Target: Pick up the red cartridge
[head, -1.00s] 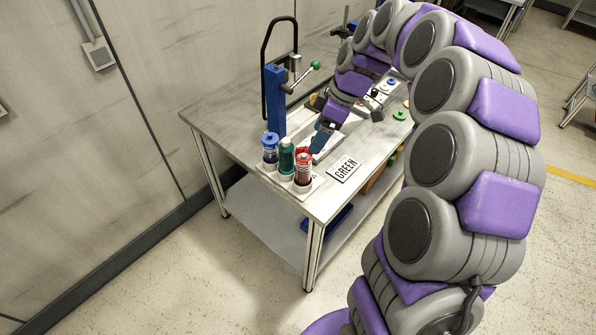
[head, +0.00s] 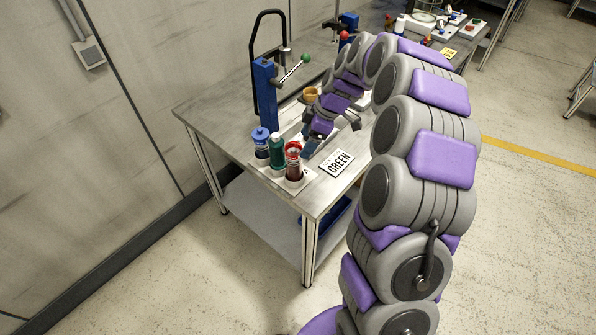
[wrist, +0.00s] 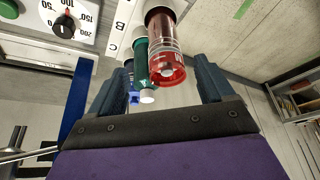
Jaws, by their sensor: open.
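The red cartridge (head: 293,162) stands upright in a holder at the near corner of the table, rightmost of three cartridges. The green cartridge (head: 277,150) and the blue cartridge (head: 261,146) stand to its left. My gripper (head: 309,147) is just right of the red cartridge in the head view. In the wrist view, the open fingers (wrist: 155,85) spread wide, and the red cartridge (wrist: 165,50) lies ahead between them, nearer the right finger. The green cartridge (wrist: 142,65) also shows in the gap. Nothing is held.
A blue lever press (head: 264,95) with a black frame stands behind the cartridges. A dial gauge (wrist: 68,22) shows at upper left in the wrist view. The wall is at left.

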